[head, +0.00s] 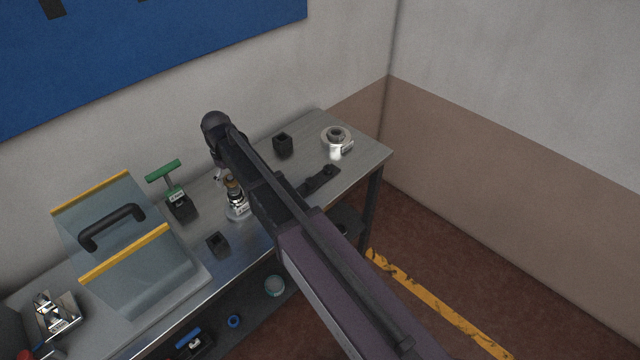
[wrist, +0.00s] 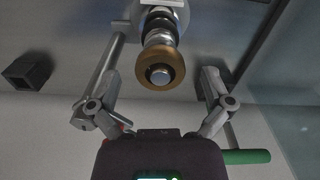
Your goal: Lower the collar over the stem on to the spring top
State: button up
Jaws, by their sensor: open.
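A brass-brown collar (wrist: 160,66) rings the stem (wrist: 159,75), whose bright round end shows in its middle in the wrist view. Shiny metal parts of the upright assembly (wrist: 160,20) lie behind it; I cannot make out the spring top, or whether the collar touches it. In the head view the collar (head: 232,182) is a small brown patch at the top of the assembly (head: 238,207), beside my arm. My gripper (wrist: 160,90) is open, with its fingers spread on both sides of the collar and apart from it.
A clear shield (head: 130,240) with yellow edges stands to the left on the bench. A green-handled tool (head: 164,172) is close by, and black hollow blocks (head: 283,145) (head: 218,244) stand around. A tape-like roll (head: 336,135) lies at the right end.

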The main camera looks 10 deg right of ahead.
jog(key=shift+r+p, duration=4.4)
jog(key=shift+r, duration=0.1)
jog(key=s+d+f+m+b, duration=0.1)
jog(key=d+f+b, duration=0.4)
jog(key=d, duration=0.5)
jog(key=s+d+f+m+b, duration=0.1)
jog(key=d+f+m+b, duration=0.2)
jog(key=d, duration=0.7)
jog(key=s+d+f+m+b, duration=0.1)
jog(key=d+f+b, duration=0.6)
jog(key=d, duration=0.3)
jog(key=shift+s+m, duration=0.35)
jog(key=shift+m, duration=0.05)
jog(key=s+d+m, duration=0.1)
jog(key=s+m, duration=0.1)
jog(key=s, duration=1.1)
jog(key=shift+d+m, duration=0.2)
jog(key=shift+m, duration=0.2)
jog(key=shift+s, duration=0.1)
